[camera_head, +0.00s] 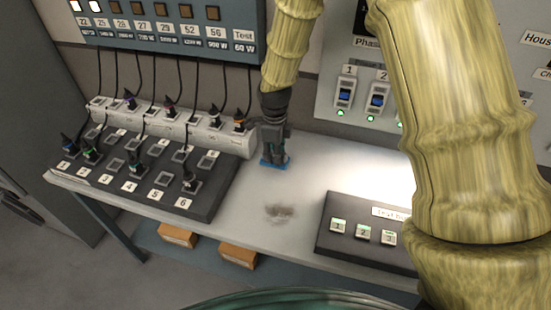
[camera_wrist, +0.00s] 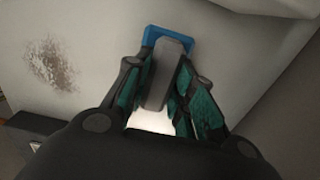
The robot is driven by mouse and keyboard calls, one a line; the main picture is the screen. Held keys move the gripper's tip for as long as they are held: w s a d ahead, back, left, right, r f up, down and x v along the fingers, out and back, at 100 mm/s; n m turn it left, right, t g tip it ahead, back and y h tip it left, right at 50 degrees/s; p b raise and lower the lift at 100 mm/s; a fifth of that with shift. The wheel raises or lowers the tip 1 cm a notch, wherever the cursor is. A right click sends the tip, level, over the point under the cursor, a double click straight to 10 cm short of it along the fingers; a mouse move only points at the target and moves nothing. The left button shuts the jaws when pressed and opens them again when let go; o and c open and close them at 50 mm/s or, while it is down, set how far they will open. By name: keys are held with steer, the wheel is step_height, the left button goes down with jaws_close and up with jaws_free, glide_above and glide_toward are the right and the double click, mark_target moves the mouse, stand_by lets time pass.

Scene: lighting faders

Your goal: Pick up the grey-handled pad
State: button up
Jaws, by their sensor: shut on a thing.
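The pad has a grey handle and a flat blue base; its blue base (camera_head: 273,164) shows in the head view at the back middle of the table. In the wrist view the grey-handled pad (camera_wrist: 166,72) sits between my fingers, with blue showing beyond the handle. My gripper (camera_head: 273,146) points down over the pad, and it also shows in the wrist view (camera_wrist: 164,90), with its fingers shut on the grey handle. The pad is at or close above the white tabletop (camera_head: 310,172); I cannot tell whether it touches.
A dark smudge (camera_head: 279,212) marks the tabletop. A numbered patch panel (camera_head: 150,190) with plugs and cords stands left. A small button box (camera_head: 368,240) stands at the front right. A switch panel (camera_head: 362,104) is on the wall. Two orange-brown blocks (camera_head: 238,256) lie below.

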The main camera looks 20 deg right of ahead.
steer(key=shift+r, duration=0.45)
steer(key=s+d+b, duration=0.1)
steer(key=s, duration=0.4)
steer(key=s+r+b, duration=0.1)
steer(key=s, duration=0.4)
steer(key=s+d+b, duration=0.1)
steer(key=s, duration=0.5)
steer(key=shift+d+r+b, duration=0.3)
steer(key=shift+d+b, duration=0.05)
steer(key=shift+w, duration=0.1)
